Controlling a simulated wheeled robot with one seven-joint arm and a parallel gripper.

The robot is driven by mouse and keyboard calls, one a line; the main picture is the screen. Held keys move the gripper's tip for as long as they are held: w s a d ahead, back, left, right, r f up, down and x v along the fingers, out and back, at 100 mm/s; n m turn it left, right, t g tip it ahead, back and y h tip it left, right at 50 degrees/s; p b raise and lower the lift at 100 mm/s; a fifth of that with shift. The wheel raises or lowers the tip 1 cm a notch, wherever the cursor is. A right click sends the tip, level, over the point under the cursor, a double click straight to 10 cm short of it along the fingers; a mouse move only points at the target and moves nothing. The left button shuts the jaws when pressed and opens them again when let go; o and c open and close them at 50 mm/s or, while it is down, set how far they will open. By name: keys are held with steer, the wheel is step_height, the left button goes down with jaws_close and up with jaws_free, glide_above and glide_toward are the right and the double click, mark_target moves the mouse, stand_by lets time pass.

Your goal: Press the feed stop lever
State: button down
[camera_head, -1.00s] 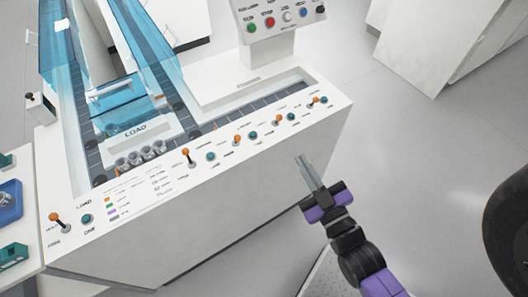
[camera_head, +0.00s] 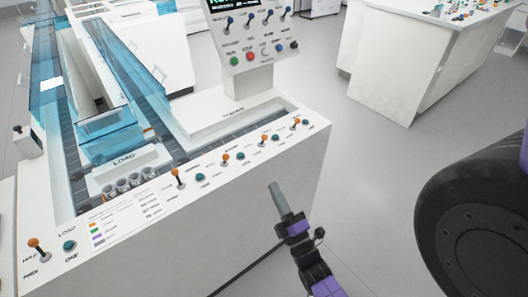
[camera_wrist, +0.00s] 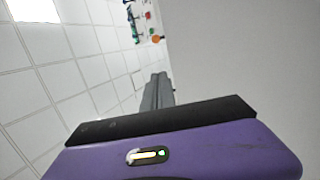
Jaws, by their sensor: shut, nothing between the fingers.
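Several orange-knobbed levers stand along the machine's sloped front panel, among them a lever near the middle (camera_head: 178,178) and a lever at the left end marked HOLD and FREE (camera_head: 38,249). Several blue-tipped levers (camera_head: 249,20) stand on the raised control box. Most labels are too small to read, so I cannot tell which lever is the feed stop. My gripper (camera_head: 274,187) is shut and empty, in front of the machine's front face and apart from every lever. In the wrist view its grey fingers (camera_wrist: 158,88) are together, with an orange knob (camera_wrist: 156,39) blurred beyond them.
Teal buttons (camera_head: 201,178) sit between the orange levers. Blue clear covers (camera_head: 112,135) and a LOAD rack of tubes (camera_head: 128,184) lie behind the panel. A white counter (camera_head: 400,60) stands at the back right.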

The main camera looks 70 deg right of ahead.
mark_target(266, 157)
steer(key=p+x, duration=0.1)
steer(key=x, duration=0.9)
steer(key=shift+d+r+p, duration=0.1)
steer(key=shift+d+p, duration=0.05)
steer(key=shift+p, duration=0.2)
steer(key=shift+d+r, duration=0.25)
steer(key=shift+d, duration=0.9)
steer(key=shift+d+r, duration=0.1)
steer(key=shift+d, duration=0.6)
steer(key=shift+r+p, duration=0.15)
steer(key=shift+p, duration=0.45)
